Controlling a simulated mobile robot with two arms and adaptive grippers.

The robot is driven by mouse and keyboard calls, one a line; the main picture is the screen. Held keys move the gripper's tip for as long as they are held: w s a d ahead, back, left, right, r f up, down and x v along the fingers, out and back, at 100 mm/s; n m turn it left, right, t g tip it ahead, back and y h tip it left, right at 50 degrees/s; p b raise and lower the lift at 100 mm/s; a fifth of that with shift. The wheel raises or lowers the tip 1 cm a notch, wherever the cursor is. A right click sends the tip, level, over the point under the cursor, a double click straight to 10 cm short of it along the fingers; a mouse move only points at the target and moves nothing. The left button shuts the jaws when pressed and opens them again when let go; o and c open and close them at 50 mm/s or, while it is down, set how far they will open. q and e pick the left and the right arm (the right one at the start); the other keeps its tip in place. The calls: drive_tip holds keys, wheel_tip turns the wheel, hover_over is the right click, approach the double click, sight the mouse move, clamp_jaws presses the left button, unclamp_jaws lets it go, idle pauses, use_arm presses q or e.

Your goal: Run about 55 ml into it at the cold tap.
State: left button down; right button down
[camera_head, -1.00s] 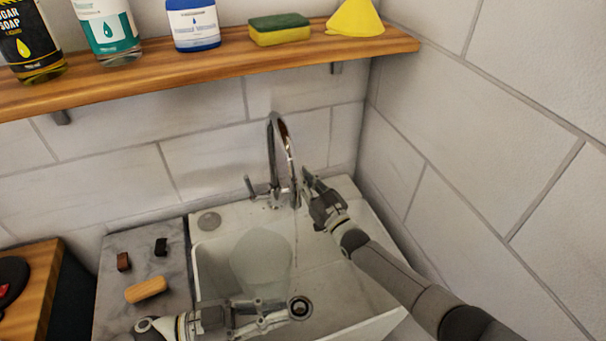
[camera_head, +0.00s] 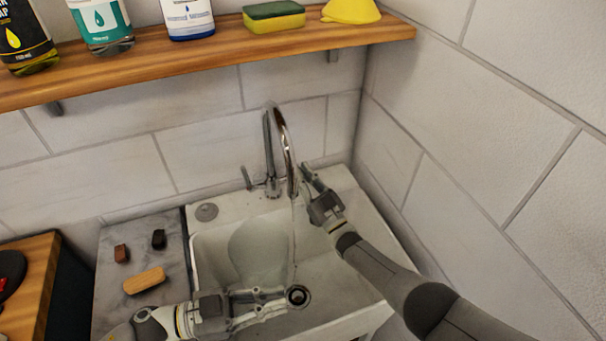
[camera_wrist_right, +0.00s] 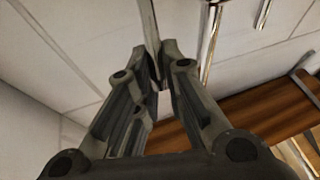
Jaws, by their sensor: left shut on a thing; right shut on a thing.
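The chrome tap (camera_head: 284,150) arches over the white sink, and a thin water stream (camera_head: 292,240) falls from its spout. My left gripper (camera_head: 288,301) is low in the sink, shut on a small round vessel (camera_head: 298,296). I see the vessel nearly from above, as a pale rim with a dark inside, at the stream's foot. Its water level cannot be made out. My right gripper (camera_head: 312,186) is shut on the tap's right lever (camera_head: 305,171). In the right wrist view the fingers (camera_wrist_right: 158,75) close around the chrome lever (camera_wrist_right: 150,35).
The sink (camera_head: 215,240) stands in a wall corner. A grey slab (camera_head: 160,275) to its left bears a tan block (camera_head: 145,281) and two small dark pieces.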

drive_tip(key=shift+d, duration=0.1)
drive_tip(key=c, duration=1.5)
unclamp_jaws()
drive_tip(key=shift+r, duration=0.1)
drive_tip(key=shift+r, duration=4.9)
drive_tip(key=shift+c, duration=0.5)
